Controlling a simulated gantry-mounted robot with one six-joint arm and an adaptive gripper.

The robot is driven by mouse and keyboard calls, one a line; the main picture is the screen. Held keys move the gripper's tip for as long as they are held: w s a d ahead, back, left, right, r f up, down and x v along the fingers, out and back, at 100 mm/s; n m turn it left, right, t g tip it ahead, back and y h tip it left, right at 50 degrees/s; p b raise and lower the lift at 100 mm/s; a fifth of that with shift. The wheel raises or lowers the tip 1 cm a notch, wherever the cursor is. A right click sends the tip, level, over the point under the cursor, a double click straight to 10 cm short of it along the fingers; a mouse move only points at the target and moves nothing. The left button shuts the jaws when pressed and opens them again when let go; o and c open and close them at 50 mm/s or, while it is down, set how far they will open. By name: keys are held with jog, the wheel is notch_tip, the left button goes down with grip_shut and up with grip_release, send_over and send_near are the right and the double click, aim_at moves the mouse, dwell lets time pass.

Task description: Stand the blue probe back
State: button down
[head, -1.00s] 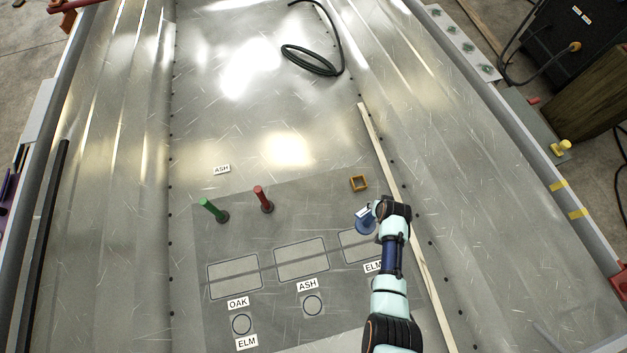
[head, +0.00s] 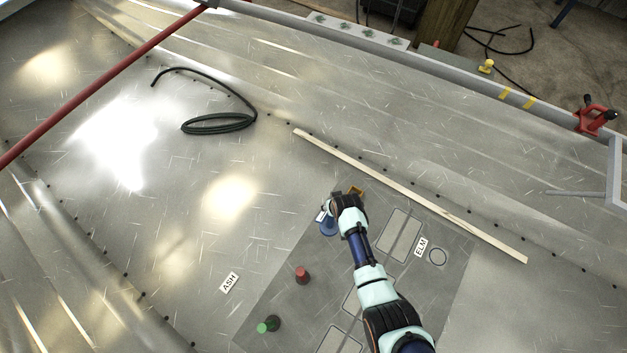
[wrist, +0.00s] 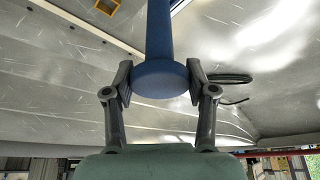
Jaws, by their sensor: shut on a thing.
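The blue probe (head: 328,229) is at the far end of the grey mat (head: 290,290), partly hidden by my gripper (head: 327,210). In the wrist view my gripper (wrist: 160,85) is shut on the probe, a finger on each side of its wide round blue part (wrist: 160,80). A narrower blue shaft (wrist: 159,30) runs from there to the top edge. I cannot tell whether the probe touches the mat. An ELM label (head: 421,247) lies beside an empty ring outline (head: 437,257), and an ASH label (head: 229,283) lies at the left.
A red probe (head: 302,274) and a green probe (head: 269,324) stand on the mat. A small orange square frame (head: 356,190) is close behind my gripper. A wooden strip (head: 410,192) runs along the right. A dark hose (head: 218,124) lies coiled farther off.

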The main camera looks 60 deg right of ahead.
aim_at(330, 222)
jog(key=shift+w+a, duration=0.15)
jog(key=shift+w, duration=0.15)
jog(key=shift+s+f, duration=0.15)
jog(key=shift+f, duration=0.05)
notch_tip(330, 222, down, 20)
jog(key=b, duration=1.3)
jog(key=shift+b, duration=0.4)
jog(key=shift+r, duration=0.25)
jog(key=shift+c, duration=1.8)
grip_release()
jog(key=shift+s+f, duration=0.1)
jog(key=shift+f, duration=0.1)
jog(key=shift+r, duration=0.15)
jog(key=p+v, duration=1)
jog(key=v, duration=0.2)
